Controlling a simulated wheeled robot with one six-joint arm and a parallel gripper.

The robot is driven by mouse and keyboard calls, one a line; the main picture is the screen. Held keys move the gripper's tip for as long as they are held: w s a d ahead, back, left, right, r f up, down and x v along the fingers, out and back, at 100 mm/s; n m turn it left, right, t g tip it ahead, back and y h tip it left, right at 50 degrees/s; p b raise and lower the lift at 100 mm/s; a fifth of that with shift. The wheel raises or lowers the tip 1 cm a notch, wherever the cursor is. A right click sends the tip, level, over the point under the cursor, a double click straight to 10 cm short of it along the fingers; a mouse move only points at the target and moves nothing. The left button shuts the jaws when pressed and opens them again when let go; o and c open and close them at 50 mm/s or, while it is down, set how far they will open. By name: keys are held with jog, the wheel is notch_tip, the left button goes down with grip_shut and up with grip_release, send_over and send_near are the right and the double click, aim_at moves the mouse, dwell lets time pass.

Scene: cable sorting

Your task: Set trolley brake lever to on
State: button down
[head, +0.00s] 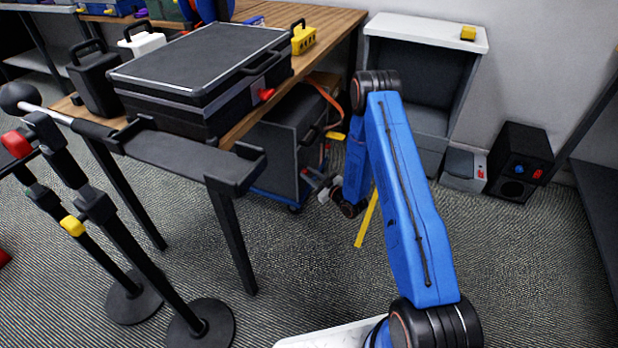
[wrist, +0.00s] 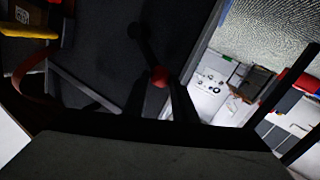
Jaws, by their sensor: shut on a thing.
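The trolley (head: 275,150) is a dark grey cabinet on a blue wheeled base under the wooden table. In the wrist view its dark panel (wrist: 105,45) fills the upper left. The brake lever (wrist: 143,45) is a dark arm with a red round knob, standing out from that panel. My gripper (wrist: 158,80) is shut on the lever at its red knob, with dark fingers on either side. In the head view my gripper (head: 322,188) is low beside the trolley's right side, partly hidden by my arm. The lever's on and off marks cannot be made out.
The table (head: 335,30) with a black case (head: 195,65) is above and left of my arm. Black stands (head: 150,270) are at the front left. A grey cabinet (head: 425,40) and black speaker (head: 520,160) are by the wall. Open carpet lies at the right.

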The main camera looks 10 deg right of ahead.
jog(key=w+d+r+m+g, duration=0.1)
jog(key=m, duration=0.1)
jog(key=w+d+r+m+g, duration=0.1)
jog(key=w+r+m, duration=0.1)
jog(key=shift+d+r+m, duration=0.15)
jog(key=shift+r+m, duration=0.05)
jog(key=shift+m, duration=0.2)
jog(key=shift+w+d+r+m+g, duration=0.2)
jog(key=shift+w+d+m+g, duration=0.4)
jog(key=shift+w+m, duration=0.25)
jog(key=shift+w+d+r+m+g, duration=0.2)
jog(key=shift+w+d+m+g, duration=0.3)
jog(key=shift+w+m+g, duration=0.3)
jog(key=c, duration=1.4)
grip_release()
jog(key=shift+c, duration=0.2)
jog(key=shift+d, duration=0.1)
jog(key=v, duration=1.7)
jog(key=shift+d+f, duration=0.25)
